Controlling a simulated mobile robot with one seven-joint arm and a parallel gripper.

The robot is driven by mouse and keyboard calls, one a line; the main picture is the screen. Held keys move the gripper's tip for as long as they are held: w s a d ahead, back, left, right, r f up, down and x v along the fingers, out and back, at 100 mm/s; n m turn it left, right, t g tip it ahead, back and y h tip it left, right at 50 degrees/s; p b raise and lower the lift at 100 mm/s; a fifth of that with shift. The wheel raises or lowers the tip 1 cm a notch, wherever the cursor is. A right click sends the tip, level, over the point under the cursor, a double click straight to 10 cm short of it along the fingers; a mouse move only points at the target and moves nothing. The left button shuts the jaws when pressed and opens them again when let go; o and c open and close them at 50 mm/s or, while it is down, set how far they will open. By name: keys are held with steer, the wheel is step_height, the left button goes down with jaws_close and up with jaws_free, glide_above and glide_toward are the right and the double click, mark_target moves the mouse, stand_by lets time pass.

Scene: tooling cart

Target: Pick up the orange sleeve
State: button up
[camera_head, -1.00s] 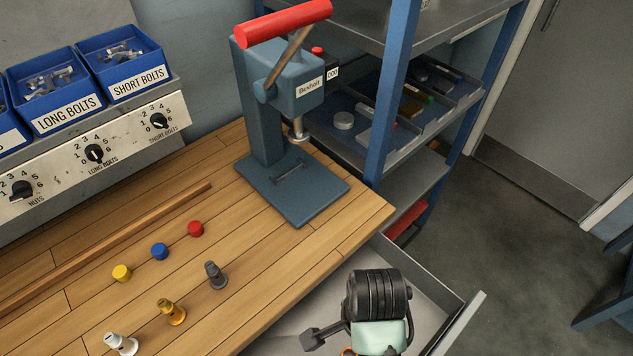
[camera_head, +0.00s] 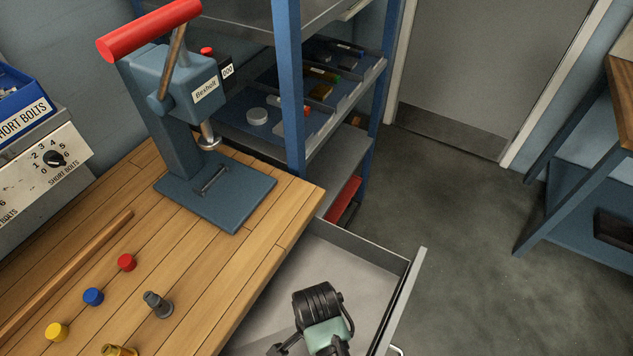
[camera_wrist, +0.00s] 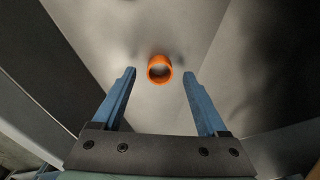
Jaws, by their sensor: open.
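The orange sleeve (camera_wrist: 160,69) is a short, hollow ring. In the wrist view it rests on the grey floor of the open drawer, its open end partly facing the camera. My gripper (camera_wrist: 160,82) is open, with its two blue fingers apart. In the picture the sleeve appears between and slightly beyond the fingertips, apart from both. How far it lies below them I cannot tell. In the head view my wrist is over the drawer (camera_head: 323,262), and both the sleeve and the fingertips are hidden there.
The drawer's walls stand around my gripper. The wooden bench (camera_head: 235,265) borders it on the left, with a grey bolt (camera_head: 157,304) and red (camera_head: 126,262), blue (camera_head: 93,296) and yellow (camera_head: 57,331) caps. A press (camera_head: 190,120) stands behind. Open floor (camera_head: 470,230) lies right.

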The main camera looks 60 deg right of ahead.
steer(key=shift+f, duration=0.9)
jaws_close()
steer(key=shift+r, duration=0.1)
